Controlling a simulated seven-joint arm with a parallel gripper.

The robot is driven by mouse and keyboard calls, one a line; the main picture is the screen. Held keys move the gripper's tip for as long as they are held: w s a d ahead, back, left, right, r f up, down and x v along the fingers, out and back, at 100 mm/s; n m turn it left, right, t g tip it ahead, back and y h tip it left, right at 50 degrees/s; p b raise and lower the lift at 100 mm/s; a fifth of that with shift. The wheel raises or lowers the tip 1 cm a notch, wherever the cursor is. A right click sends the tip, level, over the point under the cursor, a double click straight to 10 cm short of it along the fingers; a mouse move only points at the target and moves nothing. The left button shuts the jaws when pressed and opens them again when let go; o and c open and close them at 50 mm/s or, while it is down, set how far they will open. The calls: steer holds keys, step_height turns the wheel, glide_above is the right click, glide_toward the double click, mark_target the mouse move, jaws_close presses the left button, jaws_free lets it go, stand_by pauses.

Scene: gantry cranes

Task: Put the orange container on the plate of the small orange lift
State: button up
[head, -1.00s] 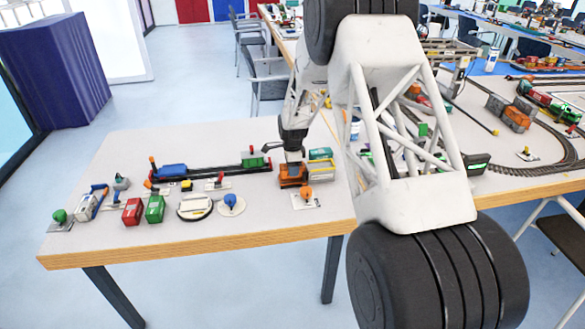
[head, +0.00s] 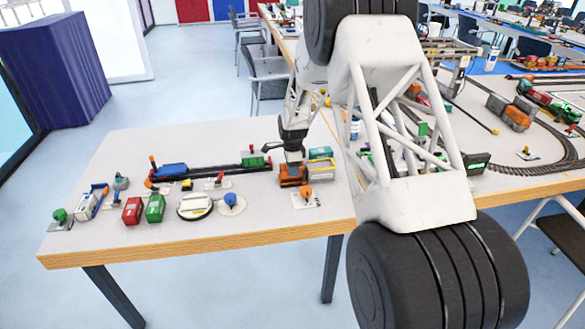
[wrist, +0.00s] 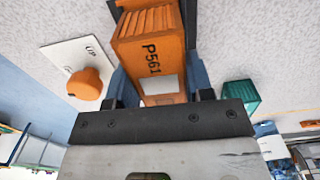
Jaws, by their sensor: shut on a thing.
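My gripper (head: 293,153) points down near the right half of the near table and is shut on the orange container (head: 291,174). In the wrist view the orange container (wrist: 152,55), marked P561, sits between the two blue-grey fingers of my gripper (wrist: 158,76). A dark piece shows beyond and beside its far end. I cannot tell whether its underside touches anything. A small orange knob (head: 306,189) stands on a white plate just in front. It also shows in the wrist view (wrist: 88,83), beside the word UP. I cannot clearly make out the small orange lift's plate.
A teal container (head: 320,153) and a yellow-grey box (head: 322,169) stand close on the right. On the left are a red container (head: 132,210), a green container (head: 155,208) and a long dark rail with a blue block (head: 173,170). The table's front strip is clear.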

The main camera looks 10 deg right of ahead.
steer(key=shift+f, duration=0.6)
stand_by(0.9)
steer(key=o, duration=0.9)
steer(key=shift+o, duration=0.2)
steer(key=shift+r, duration=0.15)
steer(key=shift+r, duration=3.3)
steer(key=shift+r, duration=0.1)
